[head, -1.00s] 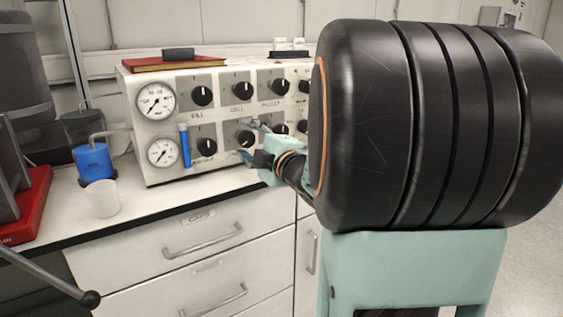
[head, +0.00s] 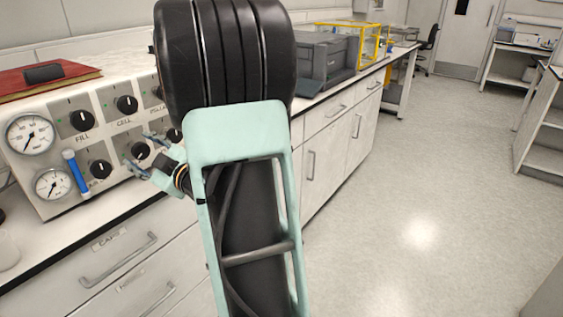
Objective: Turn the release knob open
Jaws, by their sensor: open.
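A white control panel (head: 62,99) carries two rows of black knobs. Upper-row labels seem to read FILL and CELL; the lower-row labels are too small or covered, so I cannot tell which knob is the release knob. My gripper (head: 143,154) is open at the middle lower knob (head: 139,149), one fingertip above right and one below left of it. I cannot tell whether they touch it. The left lower knob (head: 101,169) is clear of the gripper. The right lower knob (head: 174,135) is partly hidden by my arm.
Two pressure gauges (head: 31,134) and a blue tube (head: 75,173) are on the panel's left. A red book (head: 45,80) lies on top. Drawers (head: 130,262) are below the counter. Open floor (head: 420,210) lies to the right.

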